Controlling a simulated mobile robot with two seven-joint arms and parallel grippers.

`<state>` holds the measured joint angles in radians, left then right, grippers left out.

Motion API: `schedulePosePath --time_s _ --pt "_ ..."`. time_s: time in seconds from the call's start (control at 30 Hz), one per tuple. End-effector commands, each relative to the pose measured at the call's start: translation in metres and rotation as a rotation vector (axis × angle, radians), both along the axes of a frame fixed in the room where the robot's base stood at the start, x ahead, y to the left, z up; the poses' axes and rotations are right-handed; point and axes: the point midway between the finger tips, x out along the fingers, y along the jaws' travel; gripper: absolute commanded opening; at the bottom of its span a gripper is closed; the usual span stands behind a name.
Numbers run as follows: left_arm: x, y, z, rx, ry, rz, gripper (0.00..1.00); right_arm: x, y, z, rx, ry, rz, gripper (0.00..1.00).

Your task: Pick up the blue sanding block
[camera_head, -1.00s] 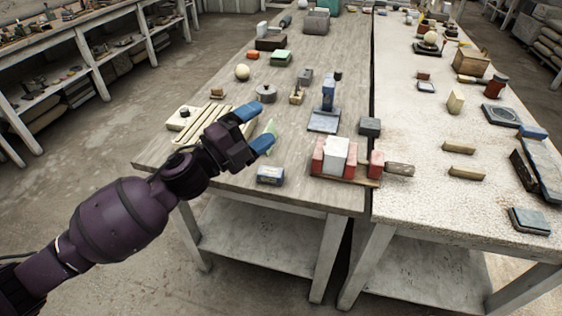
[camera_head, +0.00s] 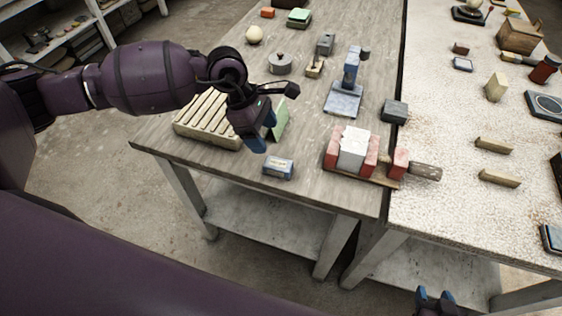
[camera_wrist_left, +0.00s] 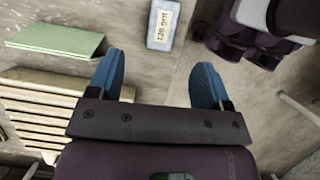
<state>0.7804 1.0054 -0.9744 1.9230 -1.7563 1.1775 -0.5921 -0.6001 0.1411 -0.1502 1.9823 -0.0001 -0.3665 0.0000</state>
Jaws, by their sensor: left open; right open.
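The blue sanding block (camera_head: 278,168) lies near the front edge of the left table, with a pale label on it. In the left wrist view the block (camera_wrist_left: 162,25) shows its "120 grit" label, ahead of the fingertips. My left gripper (camera_head: 263,131) is open, pointing down, behind and a little left of the block. In the left wrist view its blue fingers (camera_wrist_left: 158,66) are apart with nothing between them. My right gripper (camera_head: 435,295) is open and empty at the bottom right, in front of the tables.
A slatted wooden rack (camera_head: 207,121) lies left of my left gripper. A green piece (camera_wrist_left: 56,39) is beside its left finger. Red and white blocks (camera_head: 353,149) stand on a board to the right. Bare tabletop (camera_head: 305,140) separates them from the sanding block.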

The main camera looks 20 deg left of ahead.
Motion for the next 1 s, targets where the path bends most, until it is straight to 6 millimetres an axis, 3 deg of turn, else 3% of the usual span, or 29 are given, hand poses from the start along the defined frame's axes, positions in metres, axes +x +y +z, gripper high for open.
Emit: schedulePosePath --time_s 0.17,0.43,0.73,1.0 --pt "-0.001 -0.006 -0.011 -0.004 0.000 -0.014 0.72 -0.002 -0.001 0.000 -0.002 0.001 0.000 0.48" --pt "0.000 -0.020 -0.045 -0.006 0.000 -0.011 0.72 0.000 0.000 0.004 -0.001 -0.006 0.002 0.48" --pt "-0.003 -0.028 -0.063 -0.006 0.000 -0.011 0.72 0.002 0.000 0.007 -0.001 -0.010 0.002 0.48" --pt "-0.005 -0.041 -0.096 -0.006 -0.001 -0.009 0.72 0.003 0.000 0.008 -0.001 -0.011 0.002 0.48"
